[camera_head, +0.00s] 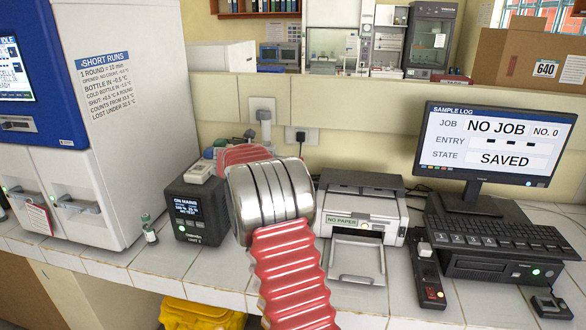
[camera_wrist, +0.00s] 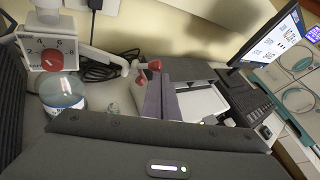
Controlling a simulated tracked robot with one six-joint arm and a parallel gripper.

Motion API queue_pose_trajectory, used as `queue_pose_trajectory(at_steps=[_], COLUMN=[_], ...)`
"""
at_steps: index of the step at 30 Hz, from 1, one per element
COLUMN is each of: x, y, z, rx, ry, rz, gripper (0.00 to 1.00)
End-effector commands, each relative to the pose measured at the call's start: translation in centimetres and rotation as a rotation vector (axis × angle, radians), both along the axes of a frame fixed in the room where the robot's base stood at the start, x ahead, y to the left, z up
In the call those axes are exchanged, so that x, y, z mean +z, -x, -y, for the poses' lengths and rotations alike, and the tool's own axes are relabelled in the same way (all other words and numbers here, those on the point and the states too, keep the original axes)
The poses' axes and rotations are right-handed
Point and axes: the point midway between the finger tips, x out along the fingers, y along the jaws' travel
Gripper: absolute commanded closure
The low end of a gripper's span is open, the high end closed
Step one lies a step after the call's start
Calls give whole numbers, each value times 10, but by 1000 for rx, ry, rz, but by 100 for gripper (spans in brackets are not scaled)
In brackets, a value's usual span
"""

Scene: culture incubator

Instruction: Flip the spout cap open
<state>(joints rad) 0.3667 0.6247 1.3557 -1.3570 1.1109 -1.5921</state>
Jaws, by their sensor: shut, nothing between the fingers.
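In the wrist view, a white dispenser head with a red knob and numbered dial (camera_wrist: 44,54) stands above a clear bottle (camera_wrist: 62,92) holding bluish liquid. A white spout (camera_wrist: 105,58) runs right from the head. Red pieces, apparently the spout cap (camera_wrist: 141,80), show near its end, just left of my gripper (camera_wrist: 164,82). My gripper is shut and empty, its fingers pressed together. Whether it touches the red pieces, and the cap's exact pose, I cannot tell. In the head view, my arm hides the dispenser and my gripper.
A printer (camera_head: 362,215) stands right of my arm, with a monitor (camera_head: 495,145) and keyboard beyond. A dark box with a display (camera_head: 198,212) and a small vial (camera_head: 149,232) stand left. A small clear vessel (camera_wrist: 112,108) sits below the spout. A yellow bin (camera_head: 200,314) is below the counter.

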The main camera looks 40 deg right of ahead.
Motion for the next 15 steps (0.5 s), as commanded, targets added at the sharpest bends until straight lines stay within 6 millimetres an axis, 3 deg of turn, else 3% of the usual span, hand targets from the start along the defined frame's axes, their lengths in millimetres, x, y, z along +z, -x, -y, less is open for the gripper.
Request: queue_pose_trajectory(at_steps=[7, 15], x=[-33, -17], y=[13, 7], z=[-18, -65], rx=[-2, -1], ry=[-13, -14], rz=[-15, -12], gripper=[100, 100])
